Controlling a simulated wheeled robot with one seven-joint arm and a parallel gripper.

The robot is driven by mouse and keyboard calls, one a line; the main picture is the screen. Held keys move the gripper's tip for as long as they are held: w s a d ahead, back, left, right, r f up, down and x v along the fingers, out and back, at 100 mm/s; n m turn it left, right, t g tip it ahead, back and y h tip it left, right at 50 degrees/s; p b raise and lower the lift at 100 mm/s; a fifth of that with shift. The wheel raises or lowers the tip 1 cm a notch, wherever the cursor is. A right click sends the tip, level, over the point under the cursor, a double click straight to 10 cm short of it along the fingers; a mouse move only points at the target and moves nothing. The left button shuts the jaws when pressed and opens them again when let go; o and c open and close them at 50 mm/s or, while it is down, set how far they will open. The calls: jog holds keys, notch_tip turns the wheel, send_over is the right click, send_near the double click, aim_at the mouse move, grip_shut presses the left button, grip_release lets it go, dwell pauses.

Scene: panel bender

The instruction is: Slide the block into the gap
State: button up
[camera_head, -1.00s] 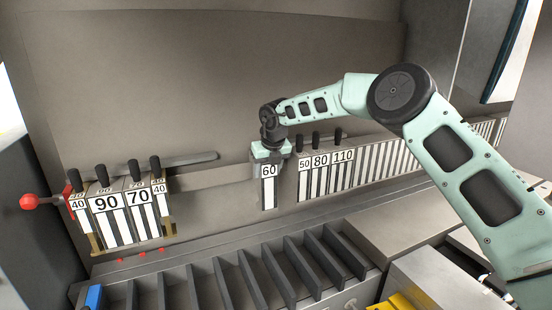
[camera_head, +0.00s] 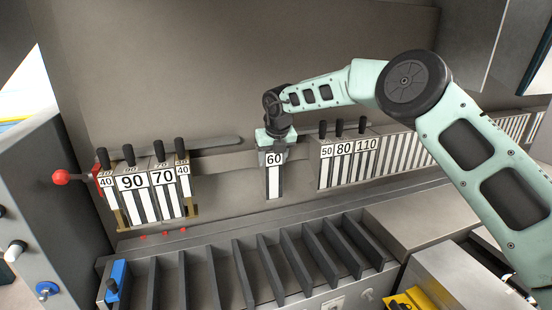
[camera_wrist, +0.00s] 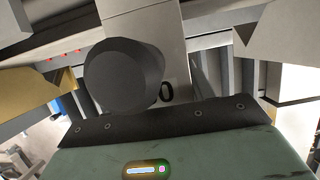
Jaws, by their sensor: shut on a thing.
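The block marked 60 (camera_head: 274,182) is a white and dark striped tool block hanging upright in the gap between two groups of blocks. My gripper (camera_head: 275,140) is shut on it at its top. Free space shows on both sides of the block: wider on the left towards the block marked 70 (camera_head: 166,195), narrower on the right towards the block marked 50 (camera_head: 325,165). In the wrist view the block's dark round handle (camera_wrist: 122,75) stands right before my gripper, and part of the 60 block's pale face (camera_wrist: 150,25) shows behind it.
On the left stand blocks marked 40, 90 (camera_head: 134,197), 70 and 40, with a red ball knob (camera_head: 60,177) beside them. On the right are blocks marked 80 and 110 (camera_head: 366,160). A slotted rack (camera_head: 245,270) lies below. A grey rail (camera_head: 200,146) runs behind.

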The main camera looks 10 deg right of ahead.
jog(key=shift+s+a+r+p, duration=0.15)
jog(key=shift+a+p, duration=0.25)
jog(key=shift+a, duration=0.55)
dwell(0.5)
jog(key=o, duration=1.3)
jog(key=b+v, duration=0.6)
jog(key=v, duration=1.1)
jog(key=shift+d+r, duration=0.1)
